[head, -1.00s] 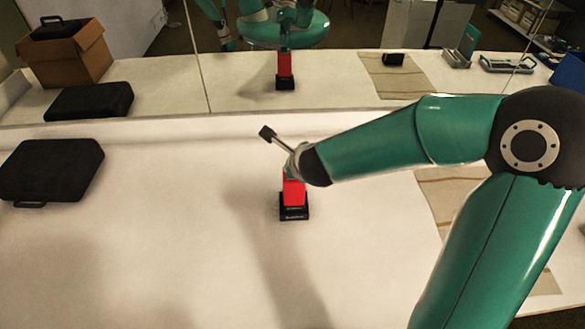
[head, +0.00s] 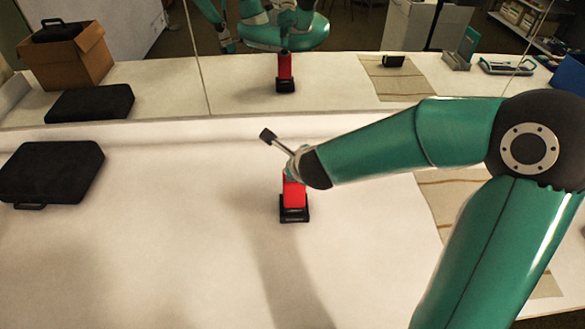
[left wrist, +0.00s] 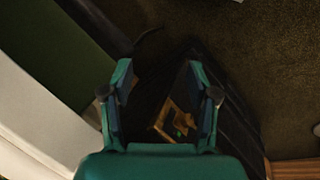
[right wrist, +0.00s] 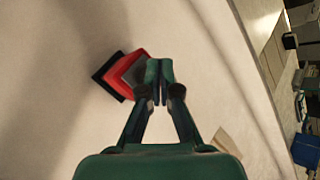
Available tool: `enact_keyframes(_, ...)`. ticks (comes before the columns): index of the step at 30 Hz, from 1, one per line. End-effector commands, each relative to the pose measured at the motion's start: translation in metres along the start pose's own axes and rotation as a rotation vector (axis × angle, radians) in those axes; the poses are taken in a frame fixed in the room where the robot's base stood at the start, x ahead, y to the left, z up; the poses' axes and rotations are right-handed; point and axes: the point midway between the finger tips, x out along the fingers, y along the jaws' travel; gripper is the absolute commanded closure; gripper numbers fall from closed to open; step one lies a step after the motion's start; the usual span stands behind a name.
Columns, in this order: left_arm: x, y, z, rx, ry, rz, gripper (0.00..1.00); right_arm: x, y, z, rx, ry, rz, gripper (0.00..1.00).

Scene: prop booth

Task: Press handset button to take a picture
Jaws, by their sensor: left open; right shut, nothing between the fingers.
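The red handset (head: 293,193) with a black base stands upright on the white tabletop in the middle of the head view. It also shows in the right wrist view (right wrist: 127,71), just left of the fingertips. My right gripper (right wrist: 159,72) is shut with nothing in it, fingertips beside or over the handset's dark grey top. In the head view my wrist partly covers the handset's top; its button and any contact cannot be made out. My left gripper (left wrist: 158,70) is open and empty, over a dark area away from the handset.
A black case (head: 52,173) lies at the left of the table. A mirror (head: 240,75) along the back reflects the handset, a cardboard box (head: 70,58) and my arm. A striped beige cloth (head: 445,205) lies under my right arm. The table's middle foreground is clear.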

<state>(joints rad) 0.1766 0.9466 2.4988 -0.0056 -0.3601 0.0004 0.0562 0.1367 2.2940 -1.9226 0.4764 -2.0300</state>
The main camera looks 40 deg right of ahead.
Motion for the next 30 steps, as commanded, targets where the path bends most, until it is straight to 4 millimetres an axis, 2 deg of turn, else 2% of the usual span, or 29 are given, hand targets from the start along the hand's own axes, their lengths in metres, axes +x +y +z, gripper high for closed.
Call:
enact_keyframes(1, 0.0139, -0.0050, -0.0001, 0.000, 0.000, 0.000, 0.41, 0.0104, 0.0076, -0.0076, 0.000, 0.000, 0.000, 1.00)
enact_keyframes(4, 0.0151, -0.0054, -0.0001, 0.000, 0.000, 0.000, 0.41, 0.0113, 0.0082, -0.0083, 0.000, 0.000, 0.000, 1.00)
enact_keyframes(25, 0.0160, -0.0057, -0.0001, 0.000, 0.000, 0.000, 0.41, 0.0119, 0.0087, -0.0087, 0.000, 0.000, 0.000, 1.00)
enact_keyframes(30, 0.0107, -0.0039, -0.0001, 0.000, 0.000, 0.000, 0.41, 0.0081, 0.0058, -0.0057, 0.000, 0.000, 0.000, 1.00)
